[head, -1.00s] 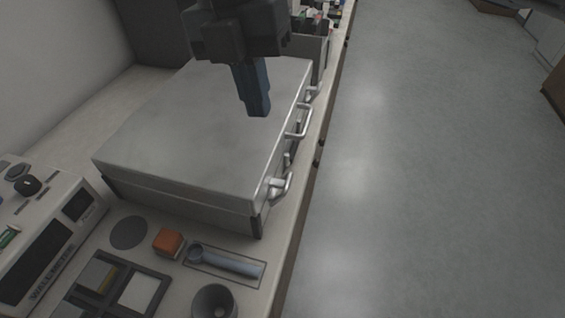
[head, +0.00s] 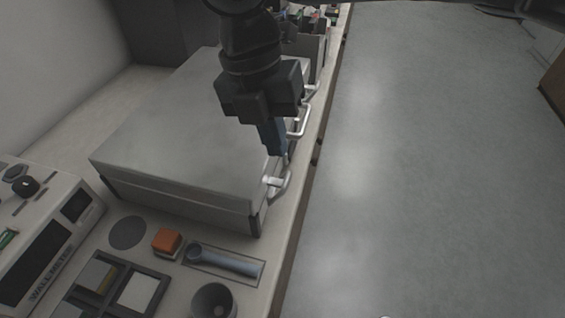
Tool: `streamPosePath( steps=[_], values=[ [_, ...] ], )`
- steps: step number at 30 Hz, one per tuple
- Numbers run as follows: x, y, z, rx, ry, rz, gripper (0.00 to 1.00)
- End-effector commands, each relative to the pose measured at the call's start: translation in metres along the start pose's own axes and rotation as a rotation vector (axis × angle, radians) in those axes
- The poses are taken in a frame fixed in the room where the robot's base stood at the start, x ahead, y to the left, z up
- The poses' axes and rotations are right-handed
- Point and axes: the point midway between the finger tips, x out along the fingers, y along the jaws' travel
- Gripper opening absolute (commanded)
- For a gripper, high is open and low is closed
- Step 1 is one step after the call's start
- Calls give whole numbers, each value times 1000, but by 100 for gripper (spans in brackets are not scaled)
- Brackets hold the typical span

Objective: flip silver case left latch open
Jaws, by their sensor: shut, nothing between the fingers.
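The silver case (head: 165,120) lies flat and closed on the bench. Its front side faces the aisle on the right. The near latch (head: 279,184), at the left end of that front as seen from the aisle, sticks out from the side. My gripper (head: 276,150) is shut and empty, pointing down at the case's front edge, just beyond the near latch. I cannot tell whether its fingertips touch the latch or case.
A meter box (head: 45,235), an orange block (head: 167,241), a blue-grey tool in a tray (head: 225,262) and a dark cup (head: 214,300) stand in front of the case. The bench's right edge runs close beside the latches. The aisle floor (head: 420,180) is clear.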

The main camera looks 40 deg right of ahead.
Motion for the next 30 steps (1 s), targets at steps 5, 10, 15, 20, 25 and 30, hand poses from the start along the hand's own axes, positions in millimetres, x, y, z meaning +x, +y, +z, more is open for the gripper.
streamPosePath(
  steps=[5, 10, 15, 20, 25, 30],
  values=[
    [32, 0, 0, -1, 1, -2, 0],
    [51, 0, 0, 0, 1, 0, 0],
    [60, 0, 0, 0, 1, 0, 0],
    [61, 0, 0, -1, 1, 1, 0],
    [60, 0, 0, -1, 1, 1, 0],
    [61, 5, 4, 2, 1, 18, 0]
  ],
)
